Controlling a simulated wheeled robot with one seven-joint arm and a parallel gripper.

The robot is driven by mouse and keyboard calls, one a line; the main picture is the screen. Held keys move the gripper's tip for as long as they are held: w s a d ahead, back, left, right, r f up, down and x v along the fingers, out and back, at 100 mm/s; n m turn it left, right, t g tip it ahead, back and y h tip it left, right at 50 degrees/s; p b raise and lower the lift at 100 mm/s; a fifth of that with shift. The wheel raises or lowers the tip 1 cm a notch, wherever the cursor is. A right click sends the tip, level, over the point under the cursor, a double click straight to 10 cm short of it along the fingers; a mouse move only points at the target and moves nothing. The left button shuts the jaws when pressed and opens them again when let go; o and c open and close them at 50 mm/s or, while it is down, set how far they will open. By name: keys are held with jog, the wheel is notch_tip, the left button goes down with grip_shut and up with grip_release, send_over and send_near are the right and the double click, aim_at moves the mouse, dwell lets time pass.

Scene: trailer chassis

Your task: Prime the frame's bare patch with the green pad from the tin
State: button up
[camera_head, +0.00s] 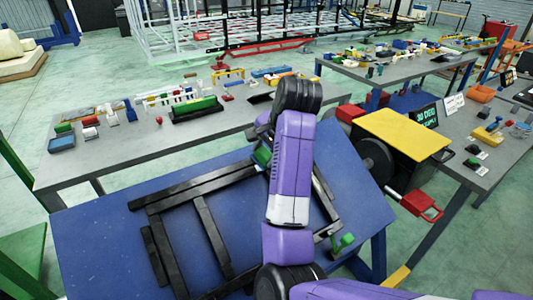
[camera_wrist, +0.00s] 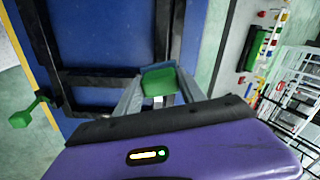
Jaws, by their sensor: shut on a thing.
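The black frame (camera_head: 210,230) lies on the blue table top (camera_head: 90,250), partly hidden by my arm; its bars also show in the wrist view (camera_wrist: 95,77). My gripper (camera_wrist: 160,86) is shut on the green pad (camera_wrist: 159,79), which sits between its two grey fingers over a dark frame bar. A green bit shows beside my arm in the head view (camera_head: 262,156). I cannot tell whether the pad touches the bar. A pale grey area shows just below the pad between the fingers, but I cannot tell whether it is the bare patch. I cannot make out the tin.
A green clamp (camera_head: 343,243) stands at the frame's near right corner. A grey bench (camera_head: 130,150) behind holds a green roller (camera_head: 194,107), bottles and small parts. A yellow-topped cart (camera_head: 405,132) stands at the right, with a red-handled bar (camera_head: 420,204) near the table's edge.

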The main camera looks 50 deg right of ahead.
jog(key=shift+b+x, duration=0.85)
jog(key=shift+x, duration=1.65)
jog(key=shift+b+x, duration=0.4)
jog(key=shift+x, duration=0.6)
jog(key=shift+s+d+r+p, duration=0.1)
jog(key=shift+s+d+p, duration=0.15)
jog(key=shift+d+p, duration=0.4)
jog(key=shift+s+d+r+p, duration=0.1)
jog(key=shift+s+d+p, duration=0.2)
jog(key=shift+d, duration=0.65)
jog(key=shift+s+d+f+p, duration=0.1)
jog(key=shift+s+d+p, duration=0.2)
jog(key=shift+d, duration=0.9)
jog(key=shift+s+d+f+p, duration=0.1)
jog(key=shift+s+d+p, duration=0.25)
jog(key=shift+d, duration=0.8)
jog(key=shift+s+d+p, duration=0.25)
jog(key=shift+s+d, duration=0.05)
jog(key=shift+d, duration=0.9)
jog(key=shift+w+a, duration=0.5)
jog(key=shift+a, duration=1.2)
jog(key=shift+w+a, duration=0.45)
jog(key=shift+a, duration=1.3)
jog(key=shift+w+a, duration=0.5)
jog(key=shift+a, duration=1.2)
